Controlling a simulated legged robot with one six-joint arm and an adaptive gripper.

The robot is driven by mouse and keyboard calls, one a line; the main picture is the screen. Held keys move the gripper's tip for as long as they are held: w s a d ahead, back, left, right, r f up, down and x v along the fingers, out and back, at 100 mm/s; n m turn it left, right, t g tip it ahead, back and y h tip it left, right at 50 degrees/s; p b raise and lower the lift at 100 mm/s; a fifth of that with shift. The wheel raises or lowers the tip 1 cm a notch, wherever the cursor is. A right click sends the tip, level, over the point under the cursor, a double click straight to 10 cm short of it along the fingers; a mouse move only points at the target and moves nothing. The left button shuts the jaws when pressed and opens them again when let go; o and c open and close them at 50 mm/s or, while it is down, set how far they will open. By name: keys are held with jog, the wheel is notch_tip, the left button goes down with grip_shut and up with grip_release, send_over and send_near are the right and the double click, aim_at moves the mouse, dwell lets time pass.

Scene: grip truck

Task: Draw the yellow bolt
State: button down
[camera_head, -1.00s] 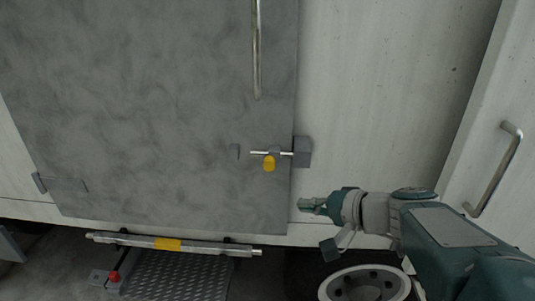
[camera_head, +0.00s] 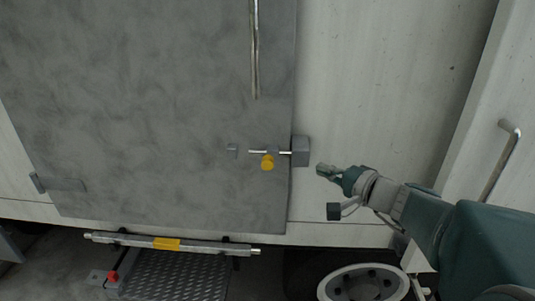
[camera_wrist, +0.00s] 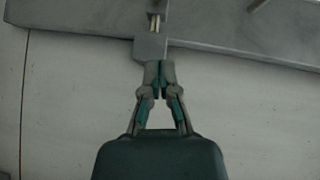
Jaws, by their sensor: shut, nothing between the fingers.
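The yellow bolt knob (camera_head: 267,162) hangs below a thin metal rod (camera_head: 258,151) near the lower right edge of the grey door (camera_head: 150,110). The rod reaches right into a grey block (camera_head: 300,151) on the white wall beside the door. My gripper (camera_head: 322,168) is shut and empty, to the right of the block and slightly lower. In the wrist view my gripper (camera_wrist: 158,68) points up at the grey block (camera_wrist: 150,46), with the rod (camera_wrist: 155,22) beyond it. Whether the fingertips touch the block cannot be told. The yellow knob is not clearly visible there.
A long vertical handle (camera_head: 255,50) is on the door above the bolt. Another handle (camera_head: 498,165) is at the far right. A step bar with a yellow patch (camera_head: 167,244) and a wheel (camera_head: 362,284) are below. The white wall above my gripper is clear.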

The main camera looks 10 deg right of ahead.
jog(key=x, duration=0.6)
jog(key=shift+w+a, duration=0.2)
jog(key=shift+w, duration=0.1)
jog(key=a, duration=0.1)
jog(key=w+a, duration=0.1)
jog(key=a+f, duration=0.1)
jog(key=a, duration=0.1)
jog(key=shift+w, duration=0.35)
